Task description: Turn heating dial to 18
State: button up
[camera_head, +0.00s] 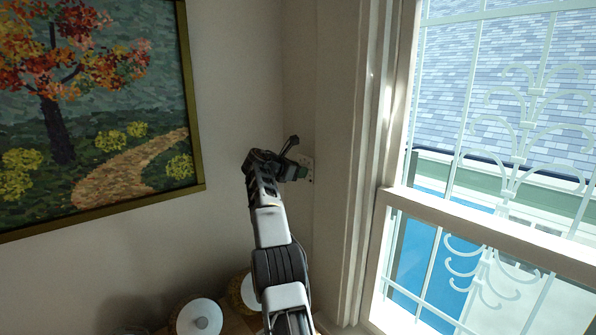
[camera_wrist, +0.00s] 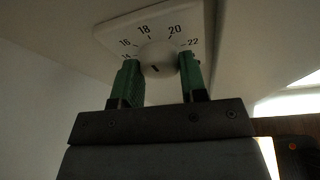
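The heating dial's white plate (camera_wrist: 112,32) carries the numbers 14, 16, 18, 20 and 22 in the wrist view. Its round white knob (camera_wrist: 160,50) has a short dark slanted mark low on its face; I cannot tell exactly which number it points to. My gripper (camera_wrist: 160,68) has its two green fingers apart, one at each side of the knob. I cannot tell whether both fingers press on it. In the head view my gripper (camera_head: 300,171) is at the wall plate (camera_head: 309,170) near the corner, hiding most of the dial.
A framed tree painting (camera_head: 195,110) hangs on the wall to the left. A white window frame (camera_head: 480,235) with a decorative grille stands to the right. Round pale objects (camera_head: 200,316) are below, left of my arm.

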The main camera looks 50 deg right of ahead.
jog(key=o, duration=0.4)
jog(key=shift+o, duration=0.2)
jog(key=b+v, duration=0.3)
jog(key=v, duration=1.1)
jog(key=shift+d, duration=0.1)
